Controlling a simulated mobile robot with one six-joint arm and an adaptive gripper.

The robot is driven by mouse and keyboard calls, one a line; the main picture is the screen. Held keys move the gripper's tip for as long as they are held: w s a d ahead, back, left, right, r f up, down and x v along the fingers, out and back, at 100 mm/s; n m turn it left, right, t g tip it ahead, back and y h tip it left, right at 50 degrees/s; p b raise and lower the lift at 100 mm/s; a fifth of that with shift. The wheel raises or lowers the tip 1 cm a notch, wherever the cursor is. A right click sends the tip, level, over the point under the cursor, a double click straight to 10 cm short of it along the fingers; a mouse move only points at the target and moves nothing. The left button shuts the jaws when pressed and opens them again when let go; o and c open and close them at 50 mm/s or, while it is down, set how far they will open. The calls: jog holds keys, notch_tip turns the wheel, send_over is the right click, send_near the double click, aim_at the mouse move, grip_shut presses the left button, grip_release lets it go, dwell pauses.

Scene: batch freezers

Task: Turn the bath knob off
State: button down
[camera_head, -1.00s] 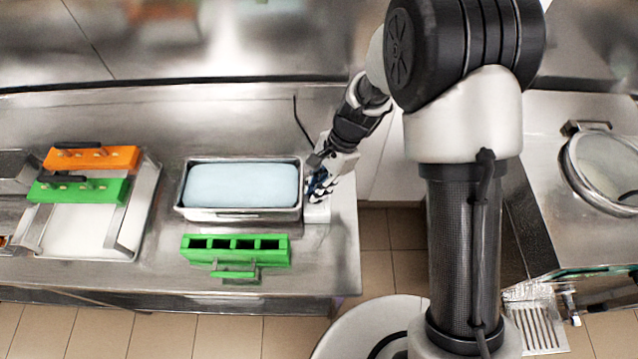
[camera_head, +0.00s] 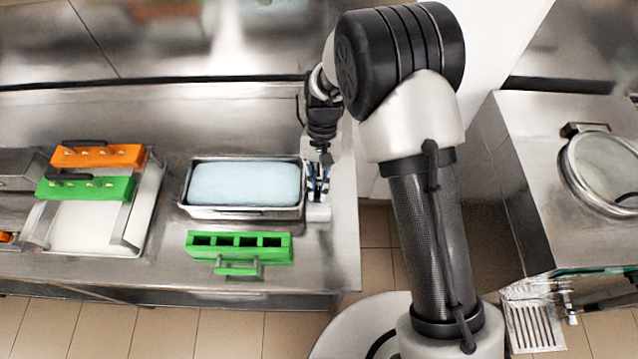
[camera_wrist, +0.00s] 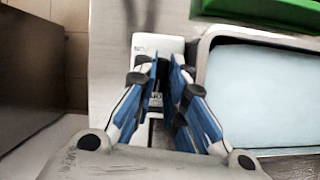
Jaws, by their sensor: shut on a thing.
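The bath is a steel basin (camera_head: 244,213) filled with pale blue liquid; part of its rim also shows in the wrist view (camera_wrist: 203,75). A white control box (camera_head: 318,214) stands at its right side in the head view, and its pale top shows in the wrist view (camera_wrist: 150,42). My gripper (camera_head: 318,182) points down over this box. In the wrist view my gripper (camera_wrist: 166,68) has its blue-and-white fingers close together around a small dark part, shut on the knob. The fingers hide most of the knob, so its angle cannot be told.
A green mold (camera_head: 240,247) lies in front of the bath. Orange (camera_head: 97,156) and green (camera_head: 85,188) molds sit over a steel tray at left. A round lidded opening (camera_head: 605,165) is on the right-hand unit. The counter's front right corner is clear.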

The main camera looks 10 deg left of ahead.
jog(key=shift+s+f+n+h, duration=0.15)
jog(key=shift+n+h, duration=0.15)
jog(key=shift+n, duration=0.6)
jog(key=c, duration=1.6)
grip_release()
jog(key=shift+c, duration=0.2)
jog(key=v, duration=1.2)
jog(key=shift+a, duration=0.1)
